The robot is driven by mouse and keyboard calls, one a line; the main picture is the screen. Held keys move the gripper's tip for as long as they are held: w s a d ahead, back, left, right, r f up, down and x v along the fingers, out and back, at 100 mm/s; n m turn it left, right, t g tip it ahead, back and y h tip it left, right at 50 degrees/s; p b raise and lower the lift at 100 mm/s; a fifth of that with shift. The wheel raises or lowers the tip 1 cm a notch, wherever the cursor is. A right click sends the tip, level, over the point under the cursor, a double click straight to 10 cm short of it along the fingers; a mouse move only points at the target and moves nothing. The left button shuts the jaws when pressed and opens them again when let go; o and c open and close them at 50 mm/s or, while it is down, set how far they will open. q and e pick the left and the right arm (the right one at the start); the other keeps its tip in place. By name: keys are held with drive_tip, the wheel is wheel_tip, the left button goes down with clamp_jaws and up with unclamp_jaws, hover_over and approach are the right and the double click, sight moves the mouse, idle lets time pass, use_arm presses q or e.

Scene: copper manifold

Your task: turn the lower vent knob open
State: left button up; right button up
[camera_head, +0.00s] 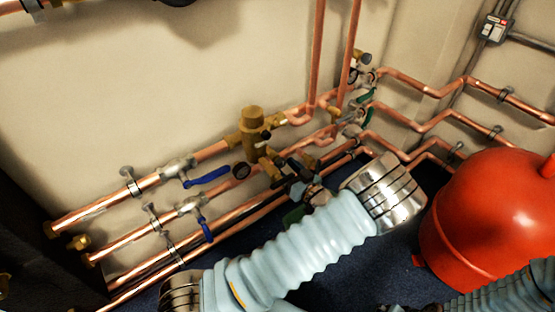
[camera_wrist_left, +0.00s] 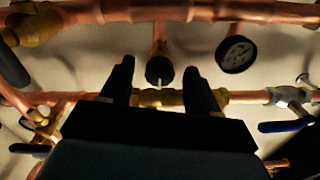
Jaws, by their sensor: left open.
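In the left wrist view, a round black knob (camera_wrist_left: 159,70) sits on a short brass stem, with a small pale mark at its lower edge. My left gripper (camera_wrist_left: 157,72) is open, with one dark finger on each side of the knob. Gaps show between fingers and knob, though depth is hard to judge. In the head view, my left gripper (camera_head: 288,166) is a dark shape at the pipes, below the brass vent body (camera_head: 252,125); its fingertips are hard to make out. The knob cannot be told apart there. My right gripper is out of view.
A black-rimmed gauge (camera_wrist_left: 237,54) is right of the fingers. Copper pipes run along the wall, with blue-handled valves (camera_head: 207,177) at left and green-handled valves at the corner. A red tank (camera_head: 492,215) stands at right. Blue floor (camera_head: 340,270) shows between.

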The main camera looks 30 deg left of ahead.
sight(276, 160)
use_arm(q)
drive_tip(key=shift+x, duration=2.3)
drive_tip(key=c, duration=1)
